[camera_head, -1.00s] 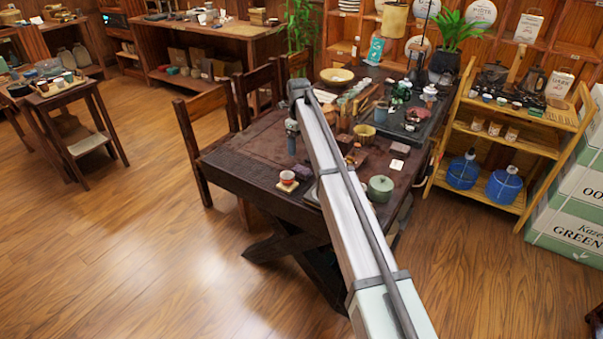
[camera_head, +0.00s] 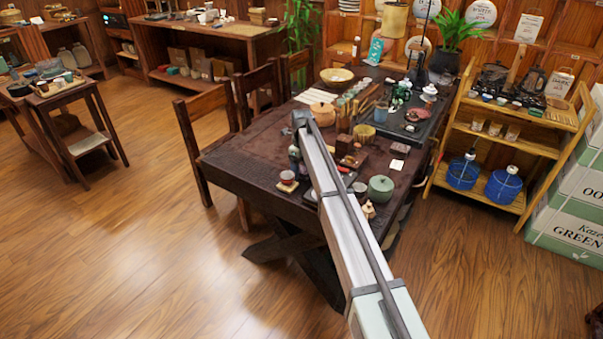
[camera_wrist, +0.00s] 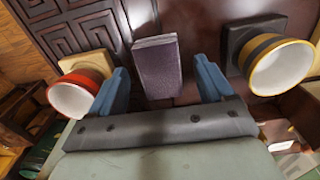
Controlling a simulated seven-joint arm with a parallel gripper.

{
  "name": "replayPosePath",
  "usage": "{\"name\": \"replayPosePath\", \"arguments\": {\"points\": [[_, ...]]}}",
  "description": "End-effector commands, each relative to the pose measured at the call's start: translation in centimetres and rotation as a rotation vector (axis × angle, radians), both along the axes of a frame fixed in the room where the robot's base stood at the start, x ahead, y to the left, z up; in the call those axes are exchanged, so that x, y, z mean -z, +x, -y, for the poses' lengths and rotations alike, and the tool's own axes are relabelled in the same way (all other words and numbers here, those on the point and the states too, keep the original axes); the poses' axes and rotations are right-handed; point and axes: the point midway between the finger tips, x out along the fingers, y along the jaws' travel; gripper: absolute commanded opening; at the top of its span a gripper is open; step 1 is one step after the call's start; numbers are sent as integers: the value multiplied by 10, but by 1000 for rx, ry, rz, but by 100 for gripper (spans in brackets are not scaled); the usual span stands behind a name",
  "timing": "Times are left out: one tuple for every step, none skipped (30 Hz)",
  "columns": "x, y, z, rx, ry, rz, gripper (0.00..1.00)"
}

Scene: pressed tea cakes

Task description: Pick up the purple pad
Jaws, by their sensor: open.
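The purple pad (camera_wrist: 157,68) is a small dark purple block with a paler edge at its far end. In the wrist view it lies between the two blue fingers of my gripper (camera_wrist: 162,74), with a visible gap on each side. My gripper is open and empty. In the head view my gripper (camera_head: 294,157) is low over the near left part of the dark table (camera_head: 245,152). I cannot make out the pad there; my arm covers part of that area.
In the wrist view a red-rimmed cup (camera_wrist: 75,94) stands close left of the fingers, and a yellow-rimmed cup (camera_wrist: 279,66) close right. A green lidded pot (camera_head: 381,188) and an orange teapot (camera_head: 322,114) stand on the table. Its left part is mostly bare.

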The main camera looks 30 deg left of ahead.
Motion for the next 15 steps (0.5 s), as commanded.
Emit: {"name": "replayPosePath", "arguments": {"points": [[1,0,0,0,0,0,81],[1,0,0,0,0,0,81],[1,0,0,0,0,0,81],[1,0,0,0,0,0,81],[1,0,0,0,0,0,81],[0,0,0,0,0,0,79],[0,0,0,0,0,0,76],[0,0,0,0,0,0,73],[0,0,0,0,0,0,69],[0,0,0,0,0,0,66],[0,0,0,1,0,0,64],[0,0,0,1,0,0,60],[0,0,0,1,0,0,57],[0,0,0,1,0,0,54],[0,0,0,1,0,0,50]]}}
